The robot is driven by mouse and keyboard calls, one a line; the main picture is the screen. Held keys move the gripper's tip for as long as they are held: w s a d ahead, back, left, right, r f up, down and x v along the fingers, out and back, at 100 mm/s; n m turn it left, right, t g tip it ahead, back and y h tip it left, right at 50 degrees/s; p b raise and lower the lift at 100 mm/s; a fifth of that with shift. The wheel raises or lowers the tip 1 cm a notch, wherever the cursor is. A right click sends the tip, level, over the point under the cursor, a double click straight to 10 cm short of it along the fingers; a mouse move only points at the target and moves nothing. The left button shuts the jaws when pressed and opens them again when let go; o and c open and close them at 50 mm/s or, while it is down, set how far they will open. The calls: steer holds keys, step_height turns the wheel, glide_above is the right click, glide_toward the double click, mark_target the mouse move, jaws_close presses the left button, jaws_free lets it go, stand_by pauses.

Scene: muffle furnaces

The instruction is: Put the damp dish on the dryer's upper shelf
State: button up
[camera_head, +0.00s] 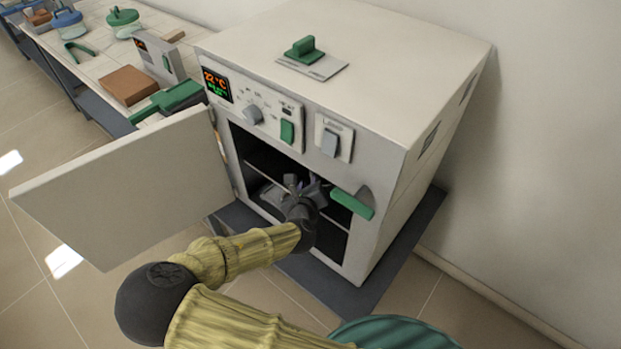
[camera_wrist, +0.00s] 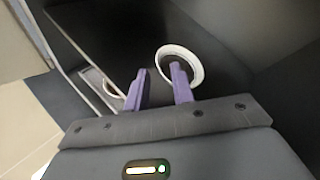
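The dryer (camera_head: 385,125) is a white cabinet with its front door (camera_head: 130,190) swung open to the left. A dark shelf (camera_head: 270,163) divides its inside. My gripper (camera_head: 303,185) reaches into the opening; in the wrist view its two purple fingers (camera_wrist: 160,70) stand apart. A white round dish (camera_wrist: 198,69) lies over a dark surface at the fingertips. The right finger overlaps its inside and the left finger is outside its rim. I see a gap between the fingers and no clear grip. Dampness cannot be told.
A green handle (camera_head: 352,204) juts out at the dryer's right front. A bench (camera_head: 95,40) with jars and tools stands at the back left. A teal round top (camera_head: 395,335) is in the foreground.

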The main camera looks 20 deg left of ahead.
steer(key=v, duration=0.7)
stand_by(0.5)
